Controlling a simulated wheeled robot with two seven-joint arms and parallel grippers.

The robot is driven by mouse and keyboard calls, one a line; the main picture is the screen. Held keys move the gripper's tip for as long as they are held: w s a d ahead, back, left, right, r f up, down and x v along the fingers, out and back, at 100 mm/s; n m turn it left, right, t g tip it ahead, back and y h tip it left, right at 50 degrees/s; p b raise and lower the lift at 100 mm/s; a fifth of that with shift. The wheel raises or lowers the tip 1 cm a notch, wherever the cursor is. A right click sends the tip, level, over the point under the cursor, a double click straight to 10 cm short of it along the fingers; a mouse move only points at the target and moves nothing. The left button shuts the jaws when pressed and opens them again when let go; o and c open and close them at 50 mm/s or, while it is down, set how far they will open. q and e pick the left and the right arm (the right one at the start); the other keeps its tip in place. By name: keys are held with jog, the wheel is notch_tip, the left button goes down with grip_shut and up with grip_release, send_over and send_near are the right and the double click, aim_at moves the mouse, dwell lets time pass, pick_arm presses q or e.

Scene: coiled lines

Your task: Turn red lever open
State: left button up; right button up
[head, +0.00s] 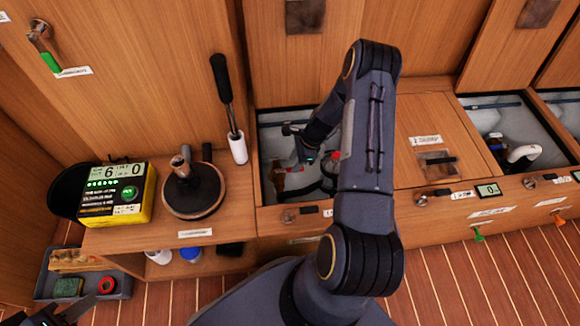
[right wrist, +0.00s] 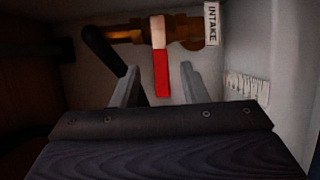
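The red lever (right wrist: 161,72) shows in the right wrist view, hanging down from a brass valve (right wrist: 185,30) with a pale upper end across the brass body. A white label reading INTAKE (right wrist: 212,24) is at the right of the valve. My right gripper (right wrist: 159,84) is open, its two fingers on either side of the lever's lower end, with gaps visible; I cannot tell the depth between them. In the head view my right gripper (head: 308,160) is down inside an open floor compartment, partly hidden by my arm. My left gripper (head: 75,310) is at the lower left, its opening unclear.
A black hose (right wrist: 103,52) runs left of the lever. The wooden compartment rim (head: 262,150) surrounds my right gripper. A yellow meter (head: 115,193), a round winch (head: 192,190) and an upright black-handled tool (head: 228,105) stand left. A grey tray (head: 120,280) lies below.

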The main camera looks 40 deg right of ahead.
aim_at(290, 169)
jog(key=shift+b+x, duration=0.4)
jog(key=shift+x, duration=1.15)
jog(key=shift+c, duration=0.4)
grip_shut()
